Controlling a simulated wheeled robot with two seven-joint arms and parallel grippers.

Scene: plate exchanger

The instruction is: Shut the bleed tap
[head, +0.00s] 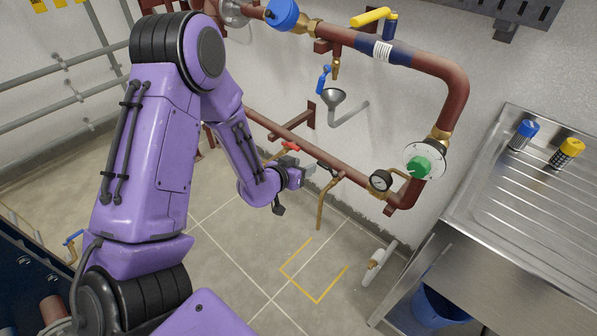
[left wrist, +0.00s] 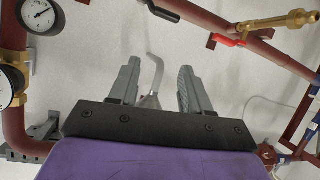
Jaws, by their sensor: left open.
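A small brass tap (head: 336,68) with a blue lever (head: 322,80) hangs under the upper red-brown pipe, its spout over a grey funnel (head: 333,96); I take it for the bleed tap. The lever points downward, roughly along the spout. My left gripper (head: 312,172) is in front of the lower pipe, well below the tap in the head view, and touches nothing that I can see. In the left wrist view the jaws (left wrist: 158,85) are open and empty, with the funnel (left wrist: 150,102) behind them, upside down. The tap is hidden there. My right gripper is out of view.
A red lever (head: 290,146) and a black lever (head: 325,166) sit on the lower pipe close to my left gripper. A gauge (head: 381,180) and a green knob (head: 418,166) are to the right. A steel sink (head: 520,205) stands at the right. A yellow lever (head: 369,17) is above.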

